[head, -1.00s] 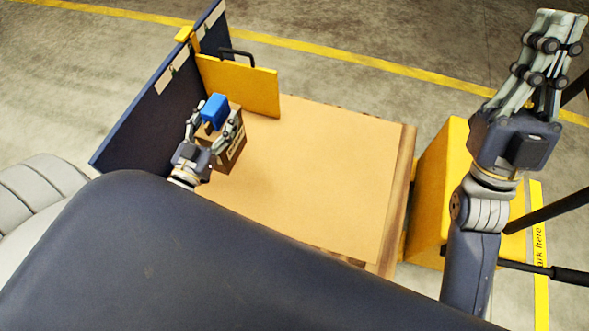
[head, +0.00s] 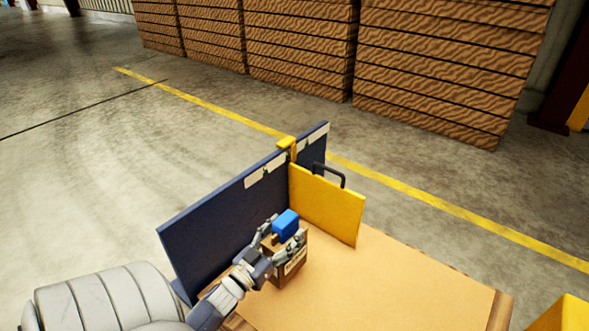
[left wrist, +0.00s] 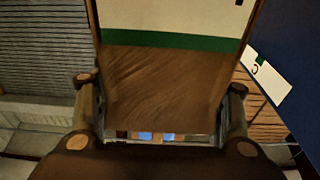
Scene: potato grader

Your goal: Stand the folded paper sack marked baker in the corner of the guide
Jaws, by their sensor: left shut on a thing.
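The brown paper sack (head: 296,265), with a pale label too small to read, stands upright on the board beside the guide's long navy wall (head: 220,212). A gap shows between it and the guide's yellow wall (head: 330,203). My left gripper (head: 281,236) is shut on the sack from above. A blue block-like thing (head: 286,224) shows at its top, between the fingers. In the left wrist view, the sack's brown face (left wrist: 160,85) with a green band and cream area fills the space between the fingers. I cannot tell whether its base touches the board. My right gripper is out of view.
The tan board (head: 400,285) is clear to the right of the sack. A black handle (head: 330,174) rises behind the yellow wall, and a yellow clamp (head: 287,143) sits on the navy wall. Stacked wooden crates (head: 430,70) stand far back.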

